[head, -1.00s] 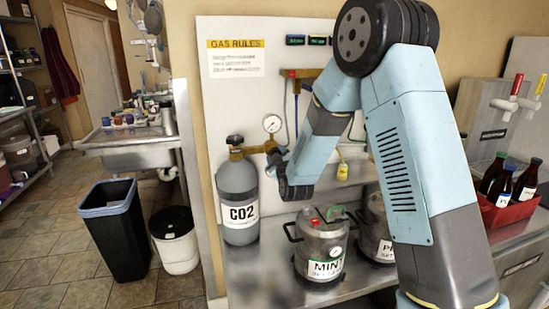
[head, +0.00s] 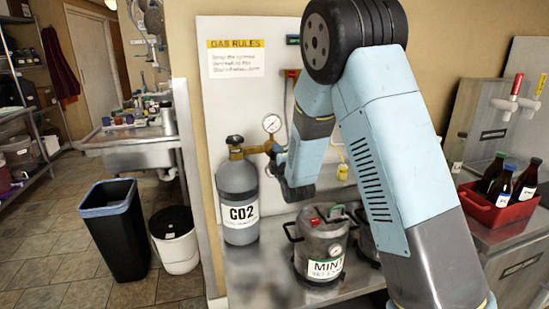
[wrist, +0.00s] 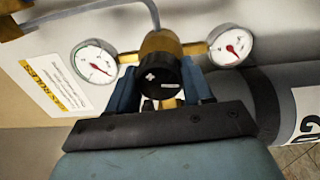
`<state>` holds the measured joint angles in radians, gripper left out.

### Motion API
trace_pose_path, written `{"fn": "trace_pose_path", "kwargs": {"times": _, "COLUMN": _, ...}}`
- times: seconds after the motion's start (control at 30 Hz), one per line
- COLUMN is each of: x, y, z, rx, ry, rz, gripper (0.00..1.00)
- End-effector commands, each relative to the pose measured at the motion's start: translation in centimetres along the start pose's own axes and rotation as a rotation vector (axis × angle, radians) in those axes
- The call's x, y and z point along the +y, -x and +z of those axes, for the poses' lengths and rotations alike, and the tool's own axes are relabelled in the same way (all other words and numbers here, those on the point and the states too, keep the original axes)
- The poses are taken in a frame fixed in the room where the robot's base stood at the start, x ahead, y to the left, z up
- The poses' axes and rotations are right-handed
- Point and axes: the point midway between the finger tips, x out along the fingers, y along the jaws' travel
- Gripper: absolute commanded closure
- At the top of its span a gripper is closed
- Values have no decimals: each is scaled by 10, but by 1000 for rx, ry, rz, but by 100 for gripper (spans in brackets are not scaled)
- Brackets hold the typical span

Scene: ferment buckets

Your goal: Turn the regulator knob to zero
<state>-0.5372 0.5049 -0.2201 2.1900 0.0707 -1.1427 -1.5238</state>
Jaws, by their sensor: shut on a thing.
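The regulator knob (wrist: 158,78) is a black round knob with white marks on its face, on a brass regulator body (wrist: 162,44). My gripper (wrist: 163,84) has its two blue fingers on either side of the knob, shut on it. A white dial gauge (wrist: 94,62) is left of the knob and a second gauge (wrist: 231,45) is right, both with red needles. In the head view, one gauge (head: 271,124) shows above the brass fitting beside the CO2 cylinder (head: 238,190); the knob and my fingers cannot be made out there.
A MINT keg (head: 322,250) stands on the steel bench (head: 262,268) below my arm, with another keg partly hidden behind the arm. A red crate (head: 490,208) of bottles is at right. A black bin (head: 118,235) and a white bucket (head: 175,245) stand on the floor at left.

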Motion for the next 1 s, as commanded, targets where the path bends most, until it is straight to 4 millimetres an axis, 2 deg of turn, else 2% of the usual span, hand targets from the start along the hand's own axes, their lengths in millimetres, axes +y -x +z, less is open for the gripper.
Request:
{"fn": "trace_pose_path", "kwargs": {"times": 0.03, "x": -4, "y": 2, "z": -10, "rx": 18, "ry": 23, "rz": -8, "gripper": 80}}
{"fn": "trace_pose_path", "kwargs": {"times": 0.4, "x": -6, "y": 2, "z": -10, "rx": 23, "ry": 136, "rz": -11, "gripper": 79}}
{"fn": "trace_pose_path", "kwargs": {"times": 0.87, "x": -7, "y": 3, "z": -9, "rx": 22, "ry": 146, "rz": -15, "gripper": 79}}
{"fn": "trace_pose_path", "kwargs": {"times": 0.9, "x": -7, "y": 3, "z": -9, "rx": 22, "ry": 146, "rz": -15, "gripper": 45}}
{"fn": "trace_pose_path", "kwargs": {"times": 1.0, "x": -6, "y": 2, "z": -8, "rx": 19, "ry": 145, "rz": -13, "gripper": 36}}
